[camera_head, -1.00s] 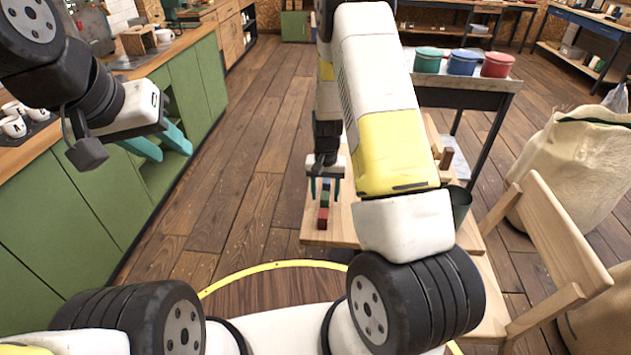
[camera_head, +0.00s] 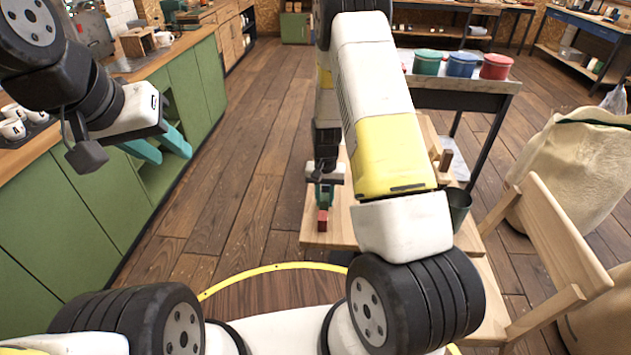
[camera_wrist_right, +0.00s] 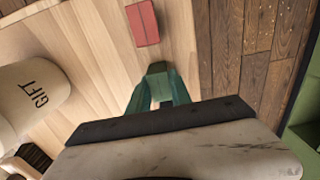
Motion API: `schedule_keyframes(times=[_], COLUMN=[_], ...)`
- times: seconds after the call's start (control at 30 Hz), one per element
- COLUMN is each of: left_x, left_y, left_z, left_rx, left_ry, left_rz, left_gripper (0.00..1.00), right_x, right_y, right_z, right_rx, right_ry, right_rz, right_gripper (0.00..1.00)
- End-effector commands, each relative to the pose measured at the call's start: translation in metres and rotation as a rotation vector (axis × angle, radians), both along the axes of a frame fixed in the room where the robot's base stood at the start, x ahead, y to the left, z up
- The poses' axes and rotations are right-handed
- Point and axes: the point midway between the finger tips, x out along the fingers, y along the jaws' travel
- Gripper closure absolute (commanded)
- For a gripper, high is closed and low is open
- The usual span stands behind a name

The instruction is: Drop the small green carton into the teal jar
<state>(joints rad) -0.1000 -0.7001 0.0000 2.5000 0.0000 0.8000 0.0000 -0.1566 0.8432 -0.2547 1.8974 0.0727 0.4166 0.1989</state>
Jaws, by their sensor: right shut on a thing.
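The small green carton (camera_wrist_right: 157,69) is between the fingertips of my right gripper (camera_wrist_right: 158,80), low over the wooden table in the right wrist view. My right gripper also shows in the head view (camera_head: 324,192), its teal fingers shut on the carton and largely hiding it. A green-teal lidded jar (camera_head: 427,64) stands at the back right on a dark-framed table, well beyond the gripper. My left gripper (camera_head: 166,147) is held high at the left, its two teal fingers apart and nothing between them.
A red block (camera_head: 322,220) lies just beside the carton; it also shows in the wrist view (camera_wrist_right: 143,23). A blue jar (camera_head: 462,65) and a red jar (camera_head: 496,67) stand beside the teal one. A dark green cup (camera_head: 459,207) and a wooden chair (camera_head: 548,235) are at right.

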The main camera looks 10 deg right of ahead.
Motion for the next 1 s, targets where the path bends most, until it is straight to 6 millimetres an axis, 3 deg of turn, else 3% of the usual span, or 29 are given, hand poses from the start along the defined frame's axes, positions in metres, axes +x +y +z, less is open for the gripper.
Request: schedule_keyframes(times=[0.5,1.0], left_x=[0.0,0.0], left_y=[0.0,0.0], left_z=[0.0,0.0], left_rx=[0.0,0.0], left_ry=[0.0,0.0], left_rz=[0.0,0.0], left_gripper=[0.64,0.64], right_x=[0.001,-0.006], right_y=[0.0,0.001], right_z=[0.088,0.101], right_rx=[0.0,0.001], right_ry=[-0.003,0.0], right_rz=[0.0,0.03], right_gripper=[1.0,1.0])
